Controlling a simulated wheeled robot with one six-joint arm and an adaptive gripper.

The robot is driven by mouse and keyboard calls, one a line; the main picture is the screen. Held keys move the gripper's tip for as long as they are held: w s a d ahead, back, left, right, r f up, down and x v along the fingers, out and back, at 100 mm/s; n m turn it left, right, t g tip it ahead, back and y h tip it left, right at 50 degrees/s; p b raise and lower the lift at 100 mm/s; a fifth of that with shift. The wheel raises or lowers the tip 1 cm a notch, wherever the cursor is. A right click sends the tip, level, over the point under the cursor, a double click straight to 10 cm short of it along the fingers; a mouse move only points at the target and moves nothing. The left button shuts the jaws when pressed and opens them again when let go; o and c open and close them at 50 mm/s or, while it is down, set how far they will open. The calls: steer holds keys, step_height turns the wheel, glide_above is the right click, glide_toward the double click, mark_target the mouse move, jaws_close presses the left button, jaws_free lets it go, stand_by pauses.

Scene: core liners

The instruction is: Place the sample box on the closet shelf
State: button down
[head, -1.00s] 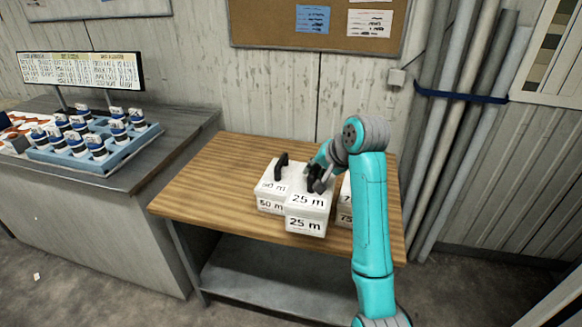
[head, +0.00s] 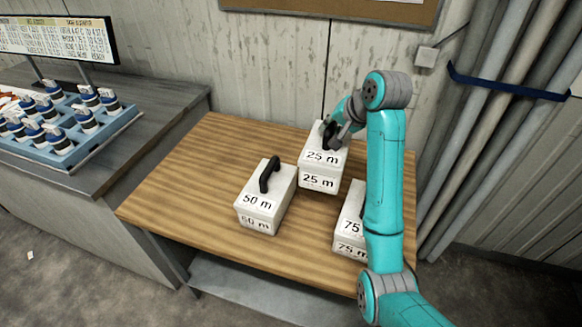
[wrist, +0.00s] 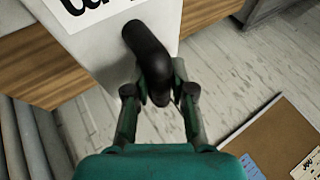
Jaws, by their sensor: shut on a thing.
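My gripper (head: 333,137) is shut on the black handle of the white sample box marked 25 m (head: 319,178). The box hangs upright and seems to be above the back part of the wooden table; the gap under it is hard to judge. In the wrist view my gripper's fingers (wrist: 160,93) are around the handle (wrist: 147,48), and the box (wrist: 100,60) fills the upper left, partly cut off by the frame. No closet is in view.
A 50 m box (head: 262,208) stands on the wooden table (head: 185,190) at front left. A 75 m box (head: 349,225) stands at right, partly hidden by my arm. A grey bench with a blue tray (head: 75,155) is at left. Pipes (head: 490,130) stand at right.

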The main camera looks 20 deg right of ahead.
mark_target(328, 156)
steer(key=shift+f, duration=4.95)
steer(key=c, duration=1)
jaws_free()
steer(key=shift+f, duration=0.1)
